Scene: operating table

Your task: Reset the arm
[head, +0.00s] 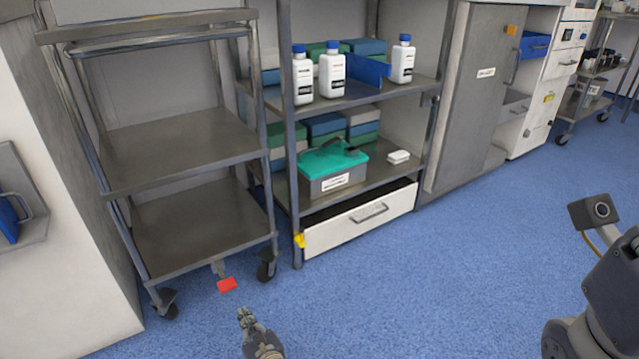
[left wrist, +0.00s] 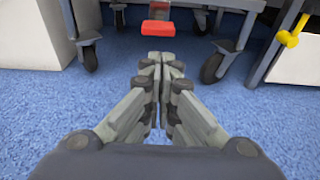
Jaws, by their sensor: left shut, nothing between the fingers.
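My left gripper (head: 243,316) shows at the bottom of the head view, above the blue floor in front of the cart. In the left wrist view its two fingers (left wrist: 161,58) meet at the tips, shut with nothing between them. A red pedal (head: 227,285) on the cart lies beyond the fingertips; it also shows in the left wrist view (left wrist: 158,27), apart from the fingers. At the right edge of the head view is a dark arm link of mine. My right gripper is not in view.
An empty metal cart (head: 180,150) on casters stands at the left. Beside it, a shelf unit (head: 375,90) holds white bottles (head: 331,75), a teal-lidded box (head: 333,168) and a white drawer (head: 360,222). A grey cabinet (head: 470,110) stands farther right. The blue floor (head: 420,290) in front is clear.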

